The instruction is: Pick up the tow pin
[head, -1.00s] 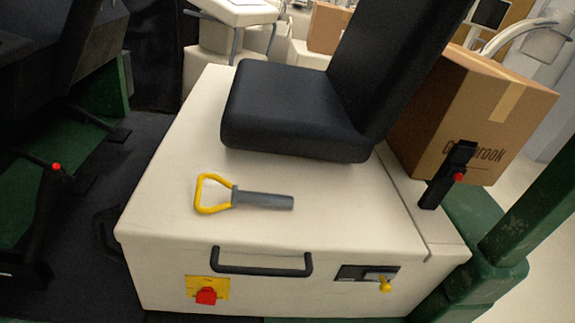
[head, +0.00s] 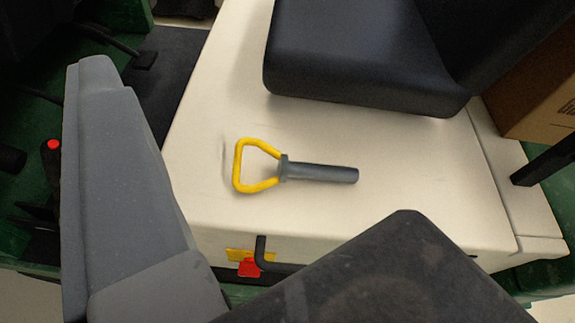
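The tow pin (head: 318,172) lies on its side on the cream top of the cart's seat box (head: 400,215). It has a grey shaft pointing right and a yellow loop handle (head: 238,165) at the left. My gripper (head: 250,225) shows as a grey finger at the left and a dark grey finger at the lower right, spread wide apart. It is open and empty. The pin shows between and beyond the fingers, and I see no contact. The dark finger hides much of the box's front.
A black seat (head: 350,65) stands on the box just behind the pin. A cardboard box (head: 535,95) is at the right, with a black lever (head: 545,162) near it. A red button (head: 249,268) and a black handle sit on the front face. The box top around the pin is clear.

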